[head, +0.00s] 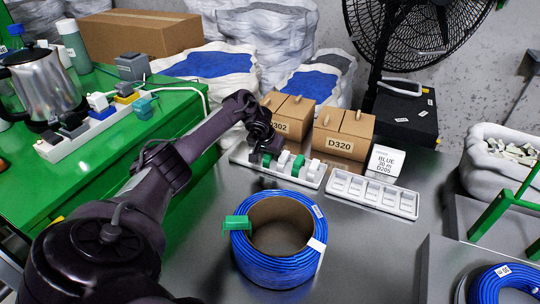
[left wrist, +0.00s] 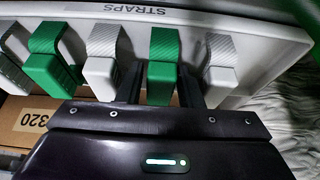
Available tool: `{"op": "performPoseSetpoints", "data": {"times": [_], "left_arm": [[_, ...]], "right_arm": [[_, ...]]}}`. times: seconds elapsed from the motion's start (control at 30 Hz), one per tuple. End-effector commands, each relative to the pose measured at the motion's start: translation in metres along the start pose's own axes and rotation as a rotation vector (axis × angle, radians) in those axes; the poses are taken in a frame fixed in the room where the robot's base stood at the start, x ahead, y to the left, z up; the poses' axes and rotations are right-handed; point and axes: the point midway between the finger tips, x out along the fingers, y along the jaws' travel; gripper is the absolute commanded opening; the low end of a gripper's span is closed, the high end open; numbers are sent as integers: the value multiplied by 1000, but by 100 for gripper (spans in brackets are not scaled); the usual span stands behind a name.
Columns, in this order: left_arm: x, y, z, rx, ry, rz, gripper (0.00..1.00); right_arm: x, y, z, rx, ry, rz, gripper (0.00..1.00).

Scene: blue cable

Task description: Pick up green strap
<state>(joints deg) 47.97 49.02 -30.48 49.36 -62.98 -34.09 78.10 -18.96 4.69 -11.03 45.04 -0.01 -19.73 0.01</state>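My left gripper (head: 262,152) is over the tray's left part in the head view. In the left wrist view its two fingers (left wrist: 161,90) stand apart on either side of a green strap (left wrist: 163,62), which still sits in the tray. A second green strap (left wrist: 48,62) is in the row, also visible in the head view (head: 297,166). The blue cable coil (head: 270,268) has a green strap (head: 236,223) on its left side. My right gripper is out of view.
Two cardboard boxes, one marked D320 (head: 343,139), stand right behind the tray. An empty white compartment tray (head: 374,196) lies to the right. A green table (head: 40,190) with a kettle (head: 42,83) is at left. The steel table is clear right of the coil.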

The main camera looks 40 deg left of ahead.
Motion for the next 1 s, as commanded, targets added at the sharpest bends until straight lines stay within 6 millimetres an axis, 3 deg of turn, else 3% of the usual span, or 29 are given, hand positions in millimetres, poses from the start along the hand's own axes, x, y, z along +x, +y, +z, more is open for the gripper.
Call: {"op": "performPoseSetpoints", "data": {"times": [0.27, 0.5, 0.8, 1.0], "left_arm": [[2, 0, 0, 0, 1, 0, 31], [2, 0, 0, 0, 1, 0, 1], [0, 0, -1, 0, 1, 0, 1], [-17, 0, -9, 1, 4, 1, 1]], "right_arm": [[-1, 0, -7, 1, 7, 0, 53], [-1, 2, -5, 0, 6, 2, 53], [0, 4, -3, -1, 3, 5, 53], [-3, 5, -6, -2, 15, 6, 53]]}}
